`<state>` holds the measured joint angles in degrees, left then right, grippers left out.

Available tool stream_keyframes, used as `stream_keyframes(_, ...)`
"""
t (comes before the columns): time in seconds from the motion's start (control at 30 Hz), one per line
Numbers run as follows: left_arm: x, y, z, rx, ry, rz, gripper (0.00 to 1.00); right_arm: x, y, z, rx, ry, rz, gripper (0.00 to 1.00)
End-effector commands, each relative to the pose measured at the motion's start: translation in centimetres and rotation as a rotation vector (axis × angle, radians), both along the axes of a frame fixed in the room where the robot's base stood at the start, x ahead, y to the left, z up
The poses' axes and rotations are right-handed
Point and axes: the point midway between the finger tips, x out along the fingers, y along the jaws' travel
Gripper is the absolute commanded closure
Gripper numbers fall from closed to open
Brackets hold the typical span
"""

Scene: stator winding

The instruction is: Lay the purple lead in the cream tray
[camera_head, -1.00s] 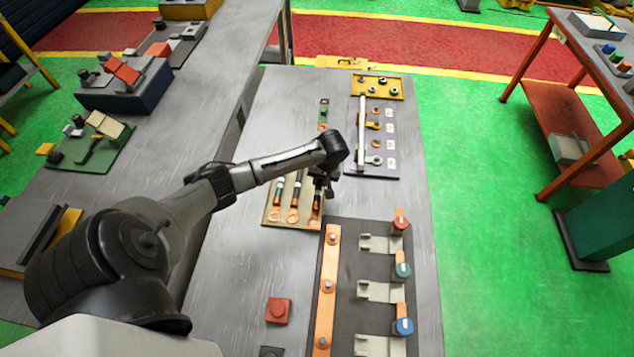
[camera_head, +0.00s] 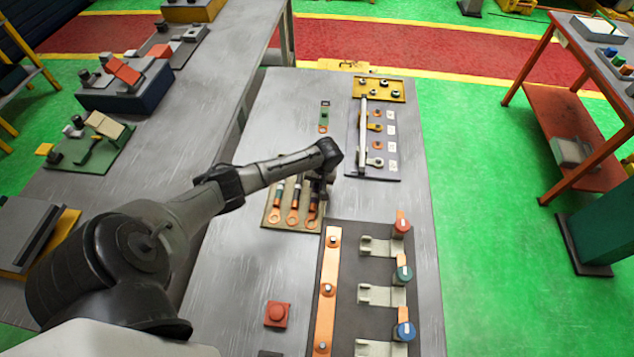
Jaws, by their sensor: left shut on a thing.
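The cream tray (camera_head: 283,206) lies flat near the middle of the bench. Two leads with copper ring ends lie side by side in its left and middle parts. My left gripper (camera_head: 316,193) is over the tray's right side, low and pointing down. It is shut on a third lead, taken to be the purple lead (camera_head: 312,211); its copper ring end shows just below the fingers, over the tray. The gripper hides most of this lead, including its coloured part, and I cannot tell whether it touches the tray floor. My right gripper is not in view.
A green lead (camera_head: 325,116) lies alone behind the tray. A dark panel with washers and a pale bar (camera_head: 363,140) stands to the right. In front is a board with a copper strip (camera_head: 328,285) and coloured knobs. A red block (camera_head: 278,314) sits front left.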

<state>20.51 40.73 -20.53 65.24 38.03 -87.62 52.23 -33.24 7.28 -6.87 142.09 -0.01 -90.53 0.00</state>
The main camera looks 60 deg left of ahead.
Motion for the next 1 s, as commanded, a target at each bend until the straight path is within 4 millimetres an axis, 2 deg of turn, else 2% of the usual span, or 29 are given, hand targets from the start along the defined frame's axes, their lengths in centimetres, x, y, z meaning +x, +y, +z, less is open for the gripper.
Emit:
stream_keyframes(0.23, 0.02, -0.01, -0.26, -0.001, -0.001, 0.0, 1.0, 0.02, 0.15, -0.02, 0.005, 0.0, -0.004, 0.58)
stream_keyframes(0.27, 0.01, -0.02, -0.3, -0.001, -0.001, 0.0, 0.77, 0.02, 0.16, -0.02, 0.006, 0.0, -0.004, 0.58)
stream_keyframes(0.53, 0.04, -0.05, -0.3, -0.001, -0.002, 0.0, 0.52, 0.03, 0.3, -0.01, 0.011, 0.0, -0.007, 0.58)
stream_keyframes(1.0, 0.11, -0.17, 0.05, -0.002, -0.005, -0.001, 0.52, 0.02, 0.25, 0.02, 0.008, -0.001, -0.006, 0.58)
